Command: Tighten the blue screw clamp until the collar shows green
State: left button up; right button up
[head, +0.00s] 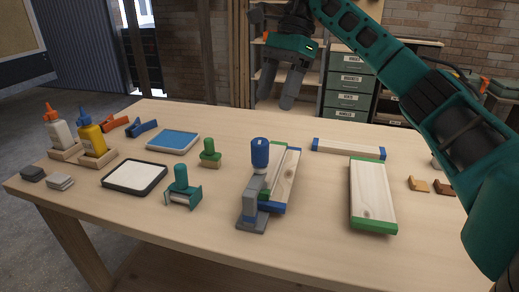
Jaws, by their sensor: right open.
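The blue screw clamp (252,206) stands in the middle of the table, with a blue knob (260,153) on top and a grey body and foot. It sits at the near left side of two wooden boards (287,172) with green and blue edges. I cannot make out a green collar under the knob. My right gripper (279,92) hangs in the air above the far side of the table, beyond the clamp in the picture. Its fingers point down, apart and empty. My left gripper does not show.
A green-ended board (372,192) lies right of the clamp, a blue-ended board (348,148) behind it. The front right table is clear.

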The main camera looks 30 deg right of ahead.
jog(key=b, duration=0.2)
send_over(261, 140)
jog(key=d, duration=0.2)
jog(key=shift+n, duration=0.4)
notch_tip(261, 140, down, 4)
jog(key=shift+w+d+f, duration=0.1)
jog(key=shift+f, duration=0.1)
jog(key=x, duration=0.7)
jog(key=shift+b, duration=0.35)
jog(key=shift+a+f, duration=0.25)
jog(key=shift+f, duration=0.2)
jog(key=c, duration=1)
